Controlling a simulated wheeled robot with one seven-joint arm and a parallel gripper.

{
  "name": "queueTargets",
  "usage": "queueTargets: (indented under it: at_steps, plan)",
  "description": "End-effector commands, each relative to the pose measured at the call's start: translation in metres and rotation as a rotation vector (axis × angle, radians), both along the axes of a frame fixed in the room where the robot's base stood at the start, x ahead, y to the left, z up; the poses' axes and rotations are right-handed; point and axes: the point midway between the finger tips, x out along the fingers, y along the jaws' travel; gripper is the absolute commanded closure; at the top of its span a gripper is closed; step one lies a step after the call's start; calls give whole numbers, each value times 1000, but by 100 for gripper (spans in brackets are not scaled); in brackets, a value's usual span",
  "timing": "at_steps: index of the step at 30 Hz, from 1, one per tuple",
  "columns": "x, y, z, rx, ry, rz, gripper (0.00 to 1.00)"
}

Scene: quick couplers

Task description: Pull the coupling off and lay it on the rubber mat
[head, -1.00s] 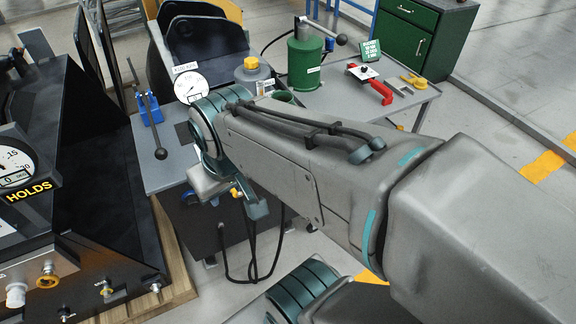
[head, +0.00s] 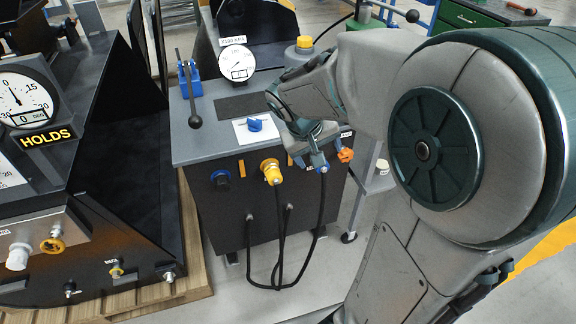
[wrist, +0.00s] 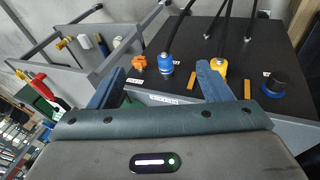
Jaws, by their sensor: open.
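A blue coupling (wrist: 166,65) with a black hose sits on the black front panel of the cart, and its lower part shows in the head view (head: 319,166). A yellow coupling (head: 271,173) with a black hose sits on the same panel, also seen in the wrist view (wrist: 219,68). My gripper (wrist: 162,72) is open in front of the panel. The blue coupling appears between its fingers, apart from them as far as I can tell. The right finger appears close to the yellow coupling. A dark flat rectangle, likely the rubber mat (head: 235,105), lies on the cart's grey top.
An orange knob (head: 345,155) is beside the blue coupling. A dark blue round fitting (head: 220,180) is at the panel's left. A white card with a blue knob (head: 255,125), a gauge (head: 237,62) and a black-knobbed lever (head: 194,120) stand on the cart top. The hoses hang in front.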

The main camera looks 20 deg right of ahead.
Motion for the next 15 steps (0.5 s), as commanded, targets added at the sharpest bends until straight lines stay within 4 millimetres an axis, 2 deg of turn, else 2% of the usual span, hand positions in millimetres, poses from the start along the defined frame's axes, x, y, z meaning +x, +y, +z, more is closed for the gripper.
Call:
queueTargets:
  at_steps: [1, 3, 9, 15]
  plan:
    - [15, -3, -36, -45, 6, 7, 28]
    - [33, -8, -60, -108, 2, 13, 28]
    - [88, -17, -128, -298, -25, 52, 28]
    - [137, -14, -179, -473, -70, 113, 28]
